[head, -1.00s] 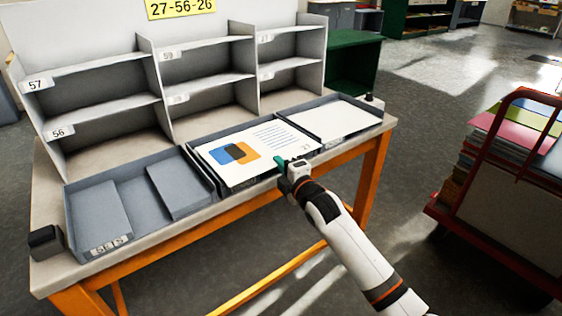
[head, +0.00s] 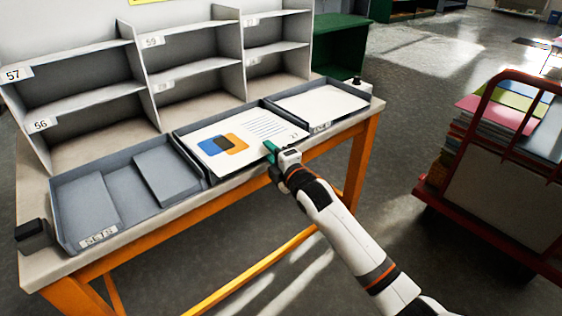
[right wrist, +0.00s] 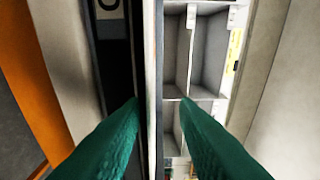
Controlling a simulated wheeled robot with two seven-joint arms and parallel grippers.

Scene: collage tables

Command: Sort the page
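A white page (head: 245,137) with overlapping blue, black and orange squares and lines of text lies in the middle grey tray (head: 207,180). A small number in its corner is too small to read surely. My right gripper (head: 270,152) is at the page's front right edge. In the right wrist view its two green fingers (right wrist: 160,100) stand apart, with a thin pale edge (right wrist: 153,60) running between them and no clear contact. My left gripper is not in view.
The left tray (head: 98,238), labelled SETS, holds two flat grey pieces. The right tray (head: 320,127) holds blank white paper (head: 322,102). Numbered grey shelves (head: 80,88), seemingly empty, stand behind. A red cart (head: 430,197) with stacked coloured sheets stands right, across open floor.

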